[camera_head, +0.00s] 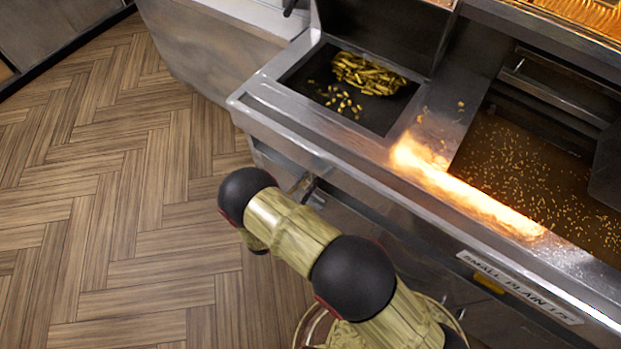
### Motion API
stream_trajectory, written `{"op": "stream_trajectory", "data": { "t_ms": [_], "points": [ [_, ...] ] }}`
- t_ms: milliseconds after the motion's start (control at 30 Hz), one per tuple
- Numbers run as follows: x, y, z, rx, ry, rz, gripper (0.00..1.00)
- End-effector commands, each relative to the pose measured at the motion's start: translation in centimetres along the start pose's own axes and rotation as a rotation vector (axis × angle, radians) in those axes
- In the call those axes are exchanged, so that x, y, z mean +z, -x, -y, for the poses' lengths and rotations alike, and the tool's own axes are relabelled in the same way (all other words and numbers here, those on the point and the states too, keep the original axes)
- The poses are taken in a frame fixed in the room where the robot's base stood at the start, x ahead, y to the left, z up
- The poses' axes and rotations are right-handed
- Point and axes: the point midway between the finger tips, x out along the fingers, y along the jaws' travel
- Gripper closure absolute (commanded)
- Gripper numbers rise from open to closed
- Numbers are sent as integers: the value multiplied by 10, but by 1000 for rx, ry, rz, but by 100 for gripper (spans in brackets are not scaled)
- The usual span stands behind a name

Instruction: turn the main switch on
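I cannot make out a main switch in the head view. The steel front of the frying range (345,165) runs diagonally across the right side, and its lower panels are partly hidden by my arm. A small grey metal piece (305,188) shows just under the front edge, beside my arm; I cannot tell what it is. My arm, with wood-patterned links and black joints, reaches up-left from the bottom, in front of the range. My gripper cannot be made out, and I see nothing held.
A dark tray (375,112) with fries is set into the range top. A fryer bay (530,170) with scattered crumbs lies to its right. A label strip (520,285) is on the front edge. The wooden floor (110,200) at left is clear.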

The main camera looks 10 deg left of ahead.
Motion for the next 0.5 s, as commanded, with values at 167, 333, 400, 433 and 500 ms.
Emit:
{"op": "stream_trajectory", "data": {
  "t_ms": [167,333,400,433,500],
  "points": [
    [-1,0,0,2,4,-1,100],
    [-1,0,0,2,3,-1,82],
    [-1,0,0,2,3,-1,78],
    [-1,0,0,1,3,-1,76],
    [0,0,0,1,2,0,72]
  ]
}}
